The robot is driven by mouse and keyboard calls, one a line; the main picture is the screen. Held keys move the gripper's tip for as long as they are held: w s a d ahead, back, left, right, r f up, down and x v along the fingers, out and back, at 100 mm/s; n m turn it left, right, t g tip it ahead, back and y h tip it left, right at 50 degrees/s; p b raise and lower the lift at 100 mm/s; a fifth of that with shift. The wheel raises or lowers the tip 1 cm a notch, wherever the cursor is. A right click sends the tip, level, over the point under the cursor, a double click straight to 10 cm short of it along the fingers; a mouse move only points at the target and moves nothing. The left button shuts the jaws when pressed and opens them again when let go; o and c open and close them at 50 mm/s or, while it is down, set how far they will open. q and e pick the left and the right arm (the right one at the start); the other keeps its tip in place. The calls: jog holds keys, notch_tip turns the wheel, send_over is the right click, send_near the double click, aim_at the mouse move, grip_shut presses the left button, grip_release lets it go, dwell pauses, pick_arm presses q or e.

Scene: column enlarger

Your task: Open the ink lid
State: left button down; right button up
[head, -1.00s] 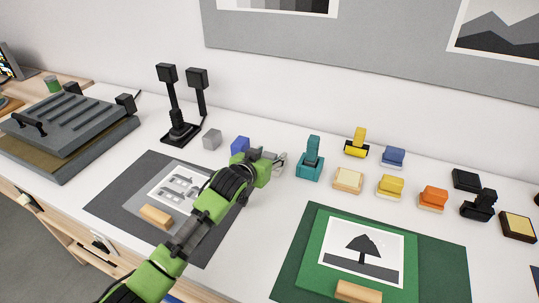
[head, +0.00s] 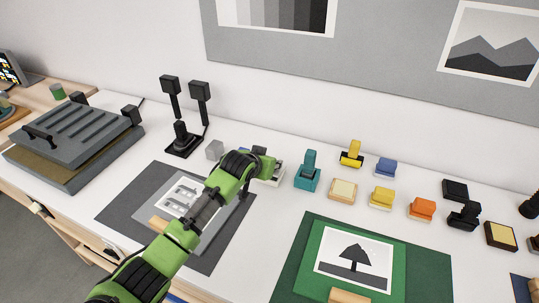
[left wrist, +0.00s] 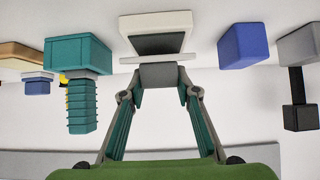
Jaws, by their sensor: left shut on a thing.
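The ink box is pale, with a dark face showing in the left wrist view (left wrist: 155,22); in the head view its pale side (head: 275,175) shows just beyond my gripper. A thin pale plate (left wrist: 125,59), which looks like the lid, lies between the dark face and a grey block (left wrist: 160,72). My left gripper (left wrist: 163,82) is shut on the grey block. In the head view my left gripper (head: 262,157) is at the ink box, its fingers mostly hidden by the wrist. Whether the plate is fully clear of the box I cannot tell. My right gripper is not in view.
A teal stamp (head: 308,172) stands close to the right of the ink box. A blue block (left wrist: 243,46) and a grey block (head: 215,149) lie on its other side. Colored blocks, including a yellow one (head: 382,198), sit farther right. A green mat (head: 430,265) lies in front.

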pick_arm(q)
jog(key=shift+w+d+r+g+p, duration=0.15)
jog(key=shift+w+r+g+p, duration=0.2)
jog(key=shift+r+g+p, duration=0.3)
jog(key=shift+w+f+g+y, duration=0.1)
jog(key=shift+w+g+y, duration=0.1)
jog(key=shift+g+y, duration=0.3)
jog(key=shift+w+d+g, duration=0.15)
jog(key=shift+w+g, duration=0.05)
jog(key=shift+g, duration=0.45)
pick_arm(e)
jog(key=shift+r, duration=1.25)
pick_arm(q)
jog(key=c, duration=1.5)
grip_release()
jog(key=shift+w, duration=0.1)
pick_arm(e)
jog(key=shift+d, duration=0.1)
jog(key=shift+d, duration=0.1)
pick_arm(q)
jog(key=v, duration=1.2)
jog(key=shift+d, duration=0.1)
